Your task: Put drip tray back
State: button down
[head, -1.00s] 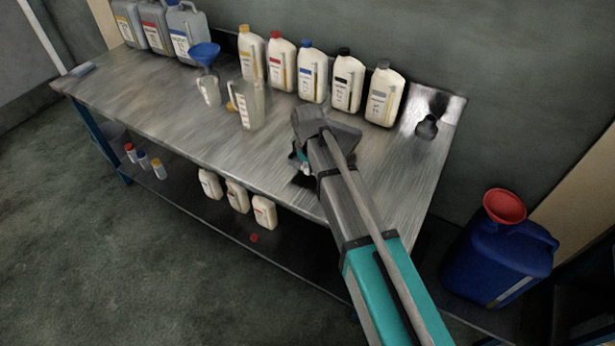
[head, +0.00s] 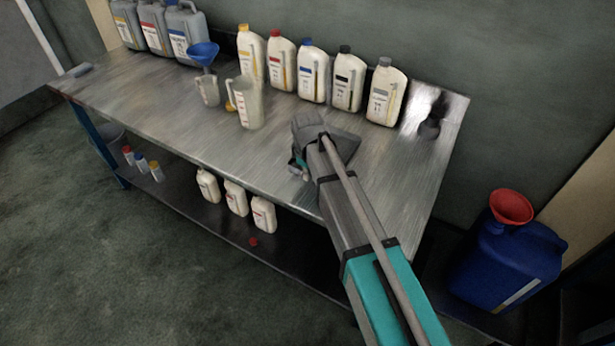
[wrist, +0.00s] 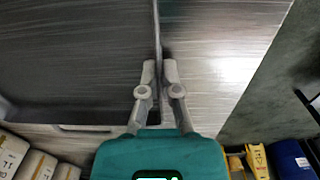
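The drip tray (wrist: 75,60) is a shallow dark grey tray that fills the left of the wrist view. Its right-hand rim runs up between the two fingers of my gripper (wrist: 159,76). The fingers are close together, one on each side of this rim, and look shut on it. In the head view my gripper (head: 306,160) is low over the right half of the workbench (head: 180,125). A grey part of the tray (head: 347,143) shows beside it at bench height. My arm hides the rest, so I cannot tell whether the tray lies flat.
Several oil bottles (head: 312,75) stand along the back of the bench. A measuring jug (head: 247,107) and a blue funnel (head: 203,53) are left of my gripper. Small bottles (head: 236,199) are on the lower shelf. A blue canister (head: 507,265) with a red funnel (head: 511,206) stands at right.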

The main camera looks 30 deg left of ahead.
jog(key=shift+f, duration=0.15)
jog(key=c, duration=0.8)
grip_release()
jog(key=shift+r, duration=0.2)
notch_tip(320, 180, up, 12)
jog(key=p, duration=1.2)
jog(key=shift+s, duration=0.15)
dwell(0.5)
